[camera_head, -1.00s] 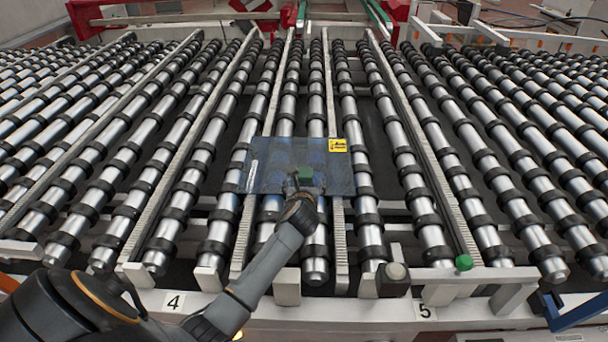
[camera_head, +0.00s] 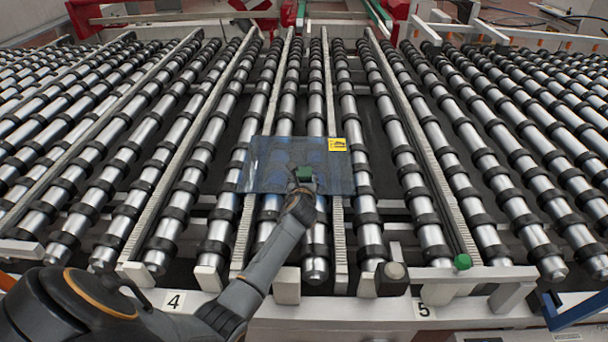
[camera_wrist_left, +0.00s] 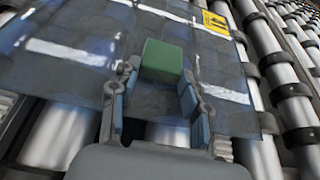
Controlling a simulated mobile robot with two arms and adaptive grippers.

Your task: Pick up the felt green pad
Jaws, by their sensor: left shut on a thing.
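The felt green pad (camera_head: 304,173) is a small dark green block at the glass sheet. It shows larger in the left wrist view (camera_wrist_left: 162,61), between the two fingers near their tips. My left gripper (camera_head: 303,186) is shut on the pad; its fingers also show in the left wrist view (camera_wrist_left: 158,78). The glass sheet (camera_head: 270,158) is clear, bluish and flat on the rollers. I cannot tell whether the pad touches the glass or is slightly above it. My right gripper is not in view.
A yellow label (camera_head: 337,145) marks the sheet's far right corner. Long rows of steel rollers (camera_head: 420,205) with black rings surround the sheet. A white front rail (camera_head: 345,311) carries labels 4 and 5. A green knob (camera_head: 463,262) stands near the rail at the right.

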